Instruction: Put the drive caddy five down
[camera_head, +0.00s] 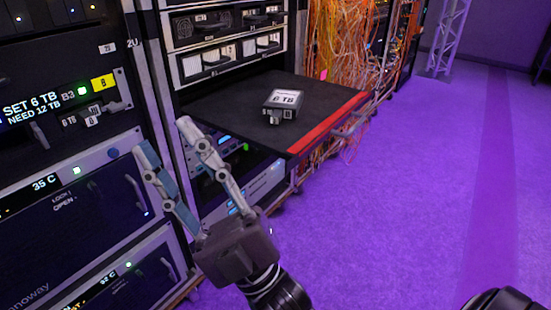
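A small dark drive caddy (283,104) with a white "6 TB" label lies on the black pull-out shelf (225,105), near the shelf's middle. A small tag on its front is too small to read surely.
The shelf has a red front edge (330,122) and bare space around the caddy. At left, a rack panel reads "SET 6 TB, NEED 12 TB" (32,108). Orange cables (335,45) hang behind the shelf. The purple floor (420,190) at right is clear.

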